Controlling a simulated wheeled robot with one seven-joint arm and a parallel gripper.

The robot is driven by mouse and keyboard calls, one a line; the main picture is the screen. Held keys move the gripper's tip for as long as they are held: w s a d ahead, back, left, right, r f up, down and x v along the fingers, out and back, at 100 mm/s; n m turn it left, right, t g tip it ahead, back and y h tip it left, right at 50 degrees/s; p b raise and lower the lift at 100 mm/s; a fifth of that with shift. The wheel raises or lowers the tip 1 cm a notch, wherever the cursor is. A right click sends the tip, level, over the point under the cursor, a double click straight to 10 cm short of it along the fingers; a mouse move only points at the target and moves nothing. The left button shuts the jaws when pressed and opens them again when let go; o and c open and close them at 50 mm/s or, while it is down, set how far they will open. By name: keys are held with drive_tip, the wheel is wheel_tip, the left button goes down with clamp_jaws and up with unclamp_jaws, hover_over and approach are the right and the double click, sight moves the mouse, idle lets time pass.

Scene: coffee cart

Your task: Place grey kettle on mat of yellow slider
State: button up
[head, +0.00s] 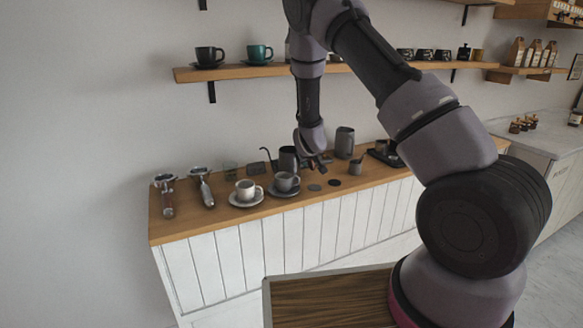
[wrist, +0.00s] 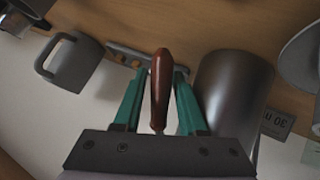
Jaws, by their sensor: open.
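The grey kettle (head: 289,160) stands on the wooden counter, its thin curved spout pointing left in the head view. In the wrist view, the dark grey cylinder on the right (wrist: 236,88) appears to be its body. A reddish-brown handle (wrist: 160,85) stands between my teal fingers. My gripper (head: 318,163) is open at the kettle's right side; in the wrist view the open fingers (wrist: 158,100) flank the handle. Two dark round discs (head: 314,188) (head: 334,183) lie on the counter in front of it. I cannot make out a yellow slider or which mat belongs to it.
A cup and saucer (head: 246,190), a grey cup (head: 286,182), portafilters (head: 203,188) and a grey pitcher (head: 345,142) stand around the kettle. A grey mug (wrist: 72,62) is left of my fingers. A shelf (head: 235,71) hangs above.

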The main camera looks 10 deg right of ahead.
drive_tip(key=shift+x, duration=0.9)
clamp_jaws()
idle(0.7)
